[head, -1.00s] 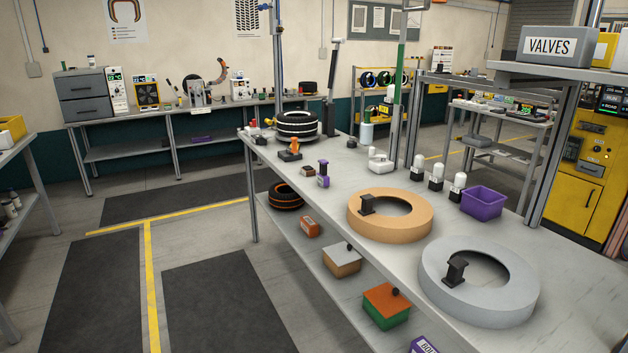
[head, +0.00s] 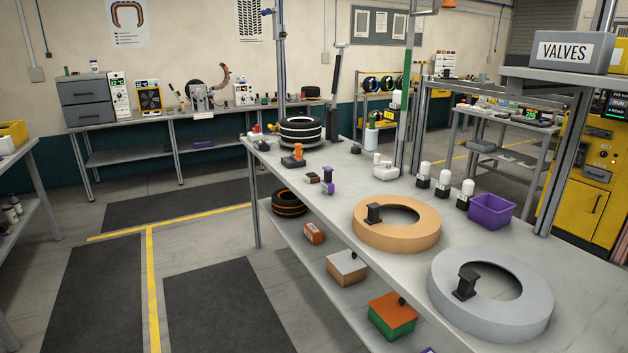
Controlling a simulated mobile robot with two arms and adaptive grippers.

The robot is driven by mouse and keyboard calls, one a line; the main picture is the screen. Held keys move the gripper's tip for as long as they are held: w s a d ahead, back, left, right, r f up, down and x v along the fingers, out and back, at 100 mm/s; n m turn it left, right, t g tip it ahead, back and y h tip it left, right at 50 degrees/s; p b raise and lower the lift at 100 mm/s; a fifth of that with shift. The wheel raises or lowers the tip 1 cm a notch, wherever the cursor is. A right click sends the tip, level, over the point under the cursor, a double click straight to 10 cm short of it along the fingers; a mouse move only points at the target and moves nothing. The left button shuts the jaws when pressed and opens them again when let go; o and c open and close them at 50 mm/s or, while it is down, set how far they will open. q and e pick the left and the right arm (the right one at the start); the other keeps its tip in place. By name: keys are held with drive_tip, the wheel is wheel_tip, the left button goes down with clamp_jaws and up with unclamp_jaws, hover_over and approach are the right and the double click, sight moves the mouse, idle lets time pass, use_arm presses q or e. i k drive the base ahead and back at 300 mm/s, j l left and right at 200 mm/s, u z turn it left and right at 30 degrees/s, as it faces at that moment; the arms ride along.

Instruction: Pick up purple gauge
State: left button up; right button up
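A small upright purple item with a dark middle (head: 328,181), which looks like the purple gauge, stands on the long grey workbench (head: 590,270). It is near the bench's left edge, left of the tan ring (head: 397,240). It is small in the head view, so its details are hard to make out. Neither of my grippers shows in this view.
A small brown block (head: 312,177) and an orange-topped tool (head: 294,157) sit near the purple item. A grey ring (head: 530,310), a purple bin (head: 491,212) and white-topped bottles (head: 445,182) share the bench. Open floor (head: 205,255) lies left.

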sight(327, 186)
drive_tip(key=i+j+z, duration=0.35)
drive_tip(key=i, duration=0.35)
drive_tip(key=i+j+z, duration=0.35)
drive_tip(key=i+j, duration=0.15)
drive_tip(key=i, duration=0.15)
